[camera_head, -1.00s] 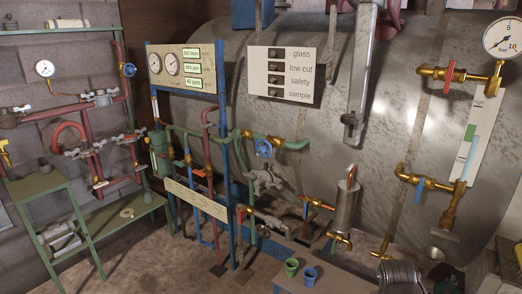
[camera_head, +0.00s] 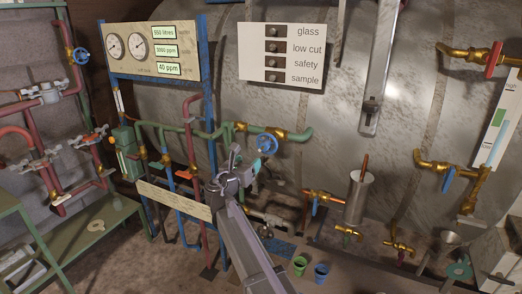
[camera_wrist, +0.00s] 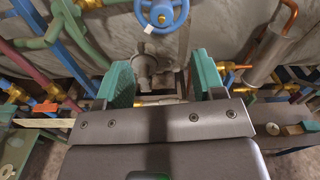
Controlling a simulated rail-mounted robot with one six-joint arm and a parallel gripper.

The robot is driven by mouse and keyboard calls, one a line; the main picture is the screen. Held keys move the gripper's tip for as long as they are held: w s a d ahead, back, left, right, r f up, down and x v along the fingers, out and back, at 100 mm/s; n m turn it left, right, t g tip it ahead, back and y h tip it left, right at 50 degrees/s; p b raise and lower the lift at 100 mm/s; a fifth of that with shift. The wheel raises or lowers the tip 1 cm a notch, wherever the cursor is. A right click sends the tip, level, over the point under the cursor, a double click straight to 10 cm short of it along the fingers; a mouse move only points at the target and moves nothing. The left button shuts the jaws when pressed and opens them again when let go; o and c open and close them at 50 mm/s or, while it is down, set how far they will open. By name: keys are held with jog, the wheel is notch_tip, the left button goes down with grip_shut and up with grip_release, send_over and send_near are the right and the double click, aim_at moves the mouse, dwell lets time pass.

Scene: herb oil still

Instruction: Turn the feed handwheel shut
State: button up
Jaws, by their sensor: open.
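A blue handwheel (camera_head: 267,143) sits on a brass valve in the green pipe (camera_head: 295,137), in the middle of the head view. In the wrist view the blue handwheel (camera_wrist: 161,14) is at the top centre, cut by the frame edge, with a small white tag at its lower rim. My gripper (camera_head: 255,168) is just below and left of this wheel in the head view. In the wrist view my gripper (camera_wrist: 163,75) has its two teal fingers wide apart, with nothing between them. The wheel lies beyond the fingertips, apart from them.
Another blue handwheel (camera_head: 81,56) is on the red pipes at the left. A grey pump-like fitting (camera_wrist: 146,68) lies behind the finger gap. A blue frame post (camera_head: 212,110) and a blank-looking plate (camera_head: 172,200) stand left of my arm. Green (camera_head: 299,265) and blue cups (camera_head: 321,270) stand below right.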

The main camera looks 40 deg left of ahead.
aim_at(263, 147)
jog(key=x, duration=1)
jog(key=shift+w+d, duration=0.1)
jog(key=shift+w, duration=0.1)
jog(key=shift+c, duration=0.4)
jog(key=c, duration=0.9)
jog(key=shift+o, duration=0.2)
jog(key=shift+m, duration=0.3)
